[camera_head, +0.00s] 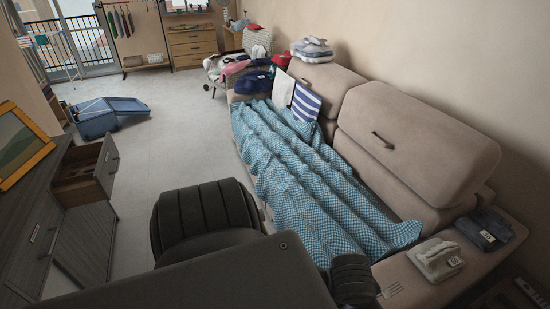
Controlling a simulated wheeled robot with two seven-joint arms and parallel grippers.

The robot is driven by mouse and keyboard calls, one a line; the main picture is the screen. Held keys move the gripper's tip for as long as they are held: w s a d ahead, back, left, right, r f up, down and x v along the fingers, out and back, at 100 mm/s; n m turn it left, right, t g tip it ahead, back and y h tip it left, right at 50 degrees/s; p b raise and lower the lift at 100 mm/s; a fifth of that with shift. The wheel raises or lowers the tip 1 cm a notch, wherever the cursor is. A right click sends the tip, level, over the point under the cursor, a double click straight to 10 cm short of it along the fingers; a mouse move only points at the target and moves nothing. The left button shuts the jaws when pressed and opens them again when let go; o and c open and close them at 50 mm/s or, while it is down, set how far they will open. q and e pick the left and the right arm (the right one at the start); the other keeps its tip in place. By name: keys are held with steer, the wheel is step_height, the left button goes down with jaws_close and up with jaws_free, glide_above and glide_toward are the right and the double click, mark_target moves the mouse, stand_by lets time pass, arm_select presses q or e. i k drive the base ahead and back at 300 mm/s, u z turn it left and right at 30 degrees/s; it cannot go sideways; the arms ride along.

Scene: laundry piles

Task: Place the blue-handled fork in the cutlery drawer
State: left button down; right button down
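An open drawer (107,166) with a wooden inside sticks out of the dark grey cabinet at the left. Its inside looks divided, but the contents are too small to tell. A small pale shape like fork tines (391,289) lies on the beige sofa's near end, just right of my dark arm part. No blue handle shows there, and I cannot tell whether it is the fork. My dark arm and body parts fill the bottom middle. Neither gripper's fingers can be seen.
A blue checked blanket (300,175) covers the beige sofa (390,145). Folded cream cloth (436,259) and dark blue cloth (485,229) lie on its near end. A blue crate-like object (98,122) lies on the floor. The pale floor (175,140) between cabinet and sofa is mostly clear.

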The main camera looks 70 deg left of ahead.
mark_target(73, 187)
steer(key=u, duration=3.15)
steer(key=i, duration=3.65)
steer(key=z, duration=1)
steer(key=i, duration=0.75)
steer(key=u, duration=1.3)
